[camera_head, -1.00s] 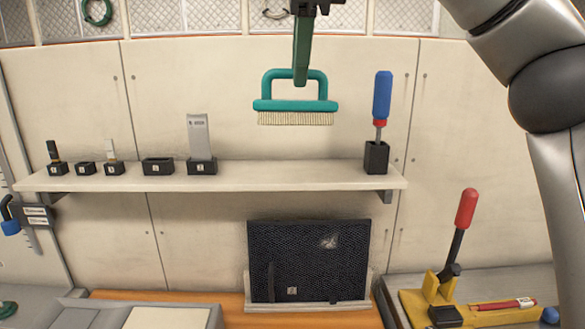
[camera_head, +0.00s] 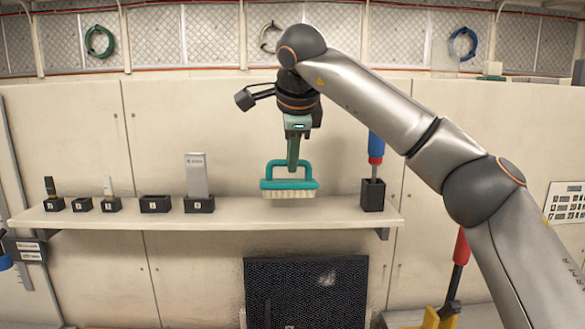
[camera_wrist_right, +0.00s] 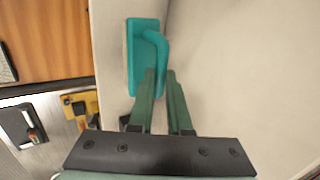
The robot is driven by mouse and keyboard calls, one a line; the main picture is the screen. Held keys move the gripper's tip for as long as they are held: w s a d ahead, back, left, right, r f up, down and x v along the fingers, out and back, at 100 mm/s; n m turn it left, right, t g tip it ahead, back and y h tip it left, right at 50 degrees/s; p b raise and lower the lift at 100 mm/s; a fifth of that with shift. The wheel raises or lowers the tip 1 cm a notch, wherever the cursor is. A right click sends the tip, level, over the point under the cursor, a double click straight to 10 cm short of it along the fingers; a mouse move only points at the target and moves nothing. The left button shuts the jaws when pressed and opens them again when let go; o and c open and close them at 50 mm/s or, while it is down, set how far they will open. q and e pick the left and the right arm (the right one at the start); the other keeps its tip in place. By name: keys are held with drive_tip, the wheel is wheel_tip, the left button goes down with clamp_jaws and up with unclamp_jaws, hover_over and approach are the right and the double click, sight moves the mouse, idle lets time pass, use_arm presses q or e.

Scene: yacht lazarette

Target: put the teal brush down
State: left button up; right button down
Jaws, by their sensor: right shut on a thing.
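The teal brush (camera_head: 290,184) has a looped handle and pale bristles facing down. It is level, in front of the wall at the middle-right stretch of the shelf (camera_head: 245,217). Its bristles meet the shelf's back edge in the picture; I cannot tell whether they touch the shelf. My right gripper (camera_head: 291,168) comes from above and is shut on the brush handle. In the right wrist view the brush (camera_wrist_right: 138,60) shows at the fingertips (camera_wrist_right: 160,73), its handle partly hidden by a finger. My left gripper is not in view.
A dark holder (camera_head: 373,195) with a blue-handled tool (camera_head: 376,148) stands right of the brush. A block with a grey plate (camera_head: 197,175) and several small dark holders stand to its left. The shelf between is bare. A dark panel (camera_head: 307,290) is below.

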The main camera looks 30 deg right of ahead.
sight(292, 180)
drive_tip(key=shift+f, duration=1.25)
drive_tip(key=shift+f, duration=0.2)
drive_tip(key=c, duration=0.9)
unclamp_jaws()
drive_tip(key=shift+o, duration=0.2)
drive_tip(key=shift+f+b, duration=0.15)
drive_tip(key=shift+b, duration=0.15)
drive_tip(key=v, duration=1.2)
drive_tip(key=shift+s+r, duration=0.2)
drive_tip(key=shift+r, duration=0.1)
